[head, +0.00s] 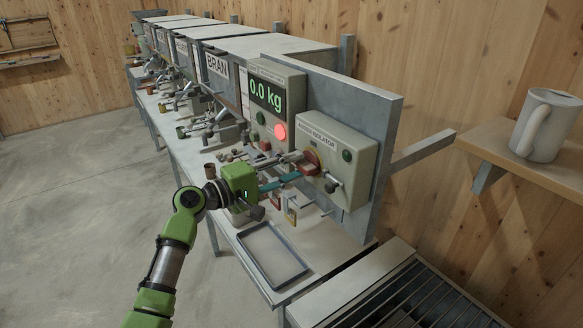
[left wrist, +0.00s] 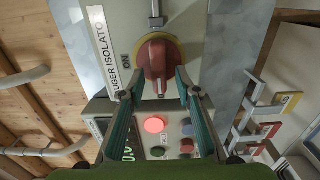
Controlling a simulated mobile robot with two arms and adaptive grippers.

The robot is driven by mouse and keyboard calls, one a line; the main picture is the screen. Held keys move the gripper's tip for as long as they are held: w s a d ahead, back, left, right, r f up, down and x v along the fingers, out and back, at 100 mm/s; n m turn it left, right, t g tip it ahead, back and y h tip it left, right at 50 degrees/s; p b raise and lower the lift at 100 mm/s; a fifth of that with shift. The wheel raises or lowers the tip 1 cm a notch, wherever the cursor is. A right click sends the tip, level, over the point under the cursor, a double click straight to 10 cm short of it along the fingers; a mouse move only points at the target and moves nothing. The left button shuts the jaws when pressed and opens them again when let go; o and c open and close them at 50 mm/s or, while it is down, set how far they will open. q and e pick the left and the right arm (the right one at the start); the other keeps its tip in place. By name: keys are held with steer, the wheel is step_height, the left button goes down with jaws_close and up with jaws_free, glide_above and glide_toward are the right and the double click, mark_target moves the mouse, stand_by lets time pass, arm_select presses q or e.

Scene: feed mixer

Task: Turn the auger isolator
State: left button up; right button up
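The auger isolator (head: 345,150) is a grey-green box on the grey panel, with a red knob (head: 312,160) on a yellow plate at its left side. In the left wrist view the red knob (left wrist: 157,58) is at the upper middle, near the letters "ON". My left gripper (head: 296,168) is in front of the knob. In the left wrist view its two fingers (left wrist: 160,84) are apart, with the tips at either side of the knob's lower end. I cannot tell whether they touch it. My right gripper is not in view.
A control box (head: 268,96) reading 0.0 kg, with a lit red lamp (head: 280,132), is left of the isolator. An empty tray (head: 256,262) lies on the bench below. A mug (head: 543,126) stands on a shelf at the right. The floor at left is clear.

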arm_select(q)
steer(key=v, duration=1.2)
steer(key=s+a+f+n+g+y+b, duration=0.1)
steer(key=a+f+y, duration=0.15)
steer(key=f, duration=1.05)
steer(key=s+a+f+y+b, duration=0.1)
steer(key=a+f+y, duration=0.15)
steer(key=f, duration=1.05)
steer(key=s+a+f+n+g+y, duration=0.1)
steer(key=f+y, duration=0.2)
steer(key=f, duration=1)
steer(key=s+a+f+m+g+y+b, duration=0.1)
steer(key=s+a+f+m+y, duration=0.1)
steer(key=s+f, duration=0.7)
steer(key=s+a+f+m+g+y+b, duration=0.15)
steer(key=s+f, duration=0.45)
steer(key=f, duration=0.6)
steer(key=s+f+m+g+y, duration=0.1)
steer(key=s+f, duration=0.5)
steer(key=s, duration=0.6)
steer(key=s+a+f+m+g+y+b, duration=0.1)
steer(key=s+f+m, duration=0.3)
steer(key=s, duration=0.9)
steer(key=s+a+f+m+g+y, duration=0.1)
steer(key=s+f+m+g, duration=0.2)
steer(key=s+f, duration=0.4)
steer(key=s, duration=0.6)
steer(key=shift+f, duration=0.3)
steer(key=shift+a, duration=0.15)
